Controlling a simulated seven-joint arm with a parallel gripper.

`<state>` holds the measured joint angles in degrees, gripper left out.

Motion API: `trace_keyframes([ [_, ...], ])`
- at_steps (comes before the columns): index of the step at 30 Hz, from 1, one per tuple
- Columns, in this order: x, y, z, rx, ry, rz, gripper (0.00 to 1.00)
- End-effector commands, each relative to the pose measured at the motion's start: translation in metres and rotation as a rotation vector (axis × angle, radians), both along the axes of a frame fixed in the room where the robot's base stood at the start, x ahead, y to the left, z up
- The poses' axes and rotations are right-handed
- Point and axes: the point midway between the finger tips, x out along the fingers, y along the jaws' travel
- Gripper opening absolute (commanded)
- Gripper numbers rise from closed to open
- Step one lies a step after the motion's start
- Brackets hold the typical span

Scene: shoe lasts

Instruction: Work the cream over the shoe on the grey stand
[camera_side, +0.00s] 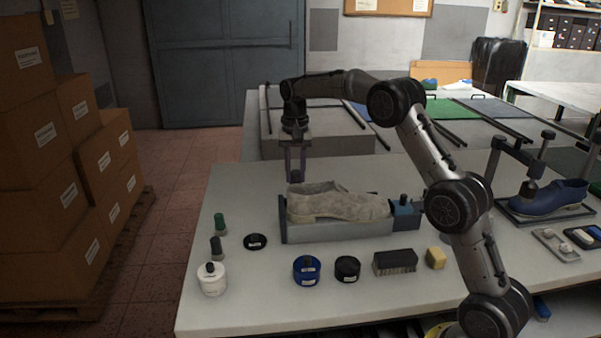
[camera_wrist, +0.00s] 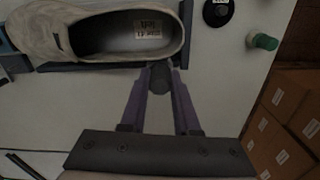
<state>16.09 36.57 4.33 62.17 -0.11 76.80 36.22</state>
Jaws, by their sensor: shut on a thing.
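A mottled light-grey shoe (camera_side: 345,205) lies on the grey stand (camera_side: 345,232), toe to the right, in the side view. Its open heel end also shows at the top of the wrist view (camera_wrist: 85,32). My gripper (camera_side: 296,175) points down behind the heel end of the shoe. It is shut on a small dark round-ended piece (camera_wrist: 160,78), held between the fingertips close to the heel in the wrist view. I cannot tell whether that piece touches the shoe or carries cream. A blue tin (camera_side: 307,270) and a black tin (camera_side: 347,269) stand in front.
A brush (camera_side: 395,263) and a yellow sponge (camera_side: 436,257) lie front right. A white jar (camera_side: 212,281), small bottles (camera_side: 219,225) and a black disc (camera_side: 255,242) stand left. A blue shoe (camera_side: 550,197) sits on another stand at right.

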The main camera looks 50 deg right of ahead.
Motion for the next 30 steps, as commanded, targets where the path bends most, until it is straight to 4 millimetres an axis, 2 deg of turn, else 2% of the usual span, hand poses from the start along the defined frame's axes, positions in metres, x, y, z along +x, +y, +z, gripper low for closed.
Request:
trace_keyframes([
  [8,0.001,-0.001,0.003,-0.001,-0.002,0.0,0.0],
  [24,0.013,-0.013,0.054,-0.001,-0.002,0.0,0.0],
  [30,0.014,-0.015,0.06,0.0,0.0,0.0,0.0],
])
